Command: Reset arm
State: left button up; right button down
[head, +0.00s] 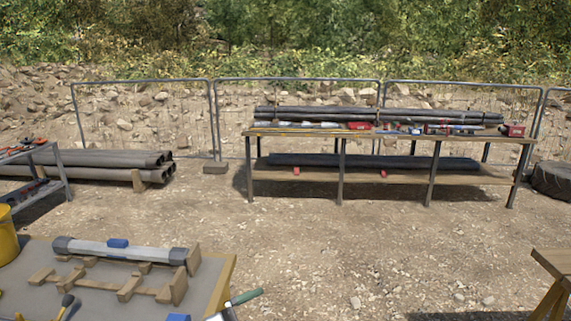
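Neither of my arms nor either gripper shows in the head view. Nothing else in the frame can be tied to the arm with certainty. On a near table (222,292) at the lower left, a grey pipe (140,250) with dark end collars and a blue piece on top lies beside wooden cradle blocks (130,288). A green-handled tool (245,297) sticks out past the table's front right corner, its lower part cut off by the frame edge.
A long workbench (385,136) with pipes and tools stands ahead, before a metal fence (213,120). Stacked pipes (95,160) lie at left near a tool cart (60,172). A yellow bucket (8,235) and wooden trestle (553,262) flank the view. Middle gravel is clear.

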pick_arm(q)
jog(key=s+a+f+n+t+y, duration=0.25)
jog(key=a+f+n+y, duration=0.25)
jog(key=a+n+y, duration=0.3)
jog(key=s+a+f+n+t+y, duration=0.2)
jog(key=s+a+f+n+y, duration=0.15)
jog(key=a+n+y, duration=0.45)
jog(key=s+f+n+g, duration=0.1)
jog(key=s+f+g, duration=0.2)
jog(key=s, duration=0.3)
jog(key=s+f+g+y, duration=0.1)
jog(key=s+f+g, duration=0.3)
jog(key=s, duration=0.2)
jog(key=s+f+n+g, duration=0.1)
jog(key=s+f+g, duration=0.2)
jog(key=s, duration=0.4)
notch_tip(320, 180, down, 24)
jog(key=g, duration=0.1)
jog(key=s+a+f+g, duration=0.1)
jog(key=s+f, duration=0.7)
jog(key=f, duration=0.1)
jog(key=s+a+f, duration=0.2)
jog(key=s+f, duration=0.6)
jog(key=f, duration=0.1)
jog(key=shift+a+g, duration=0.25)
jog(key=shift+g, duration=0.1)
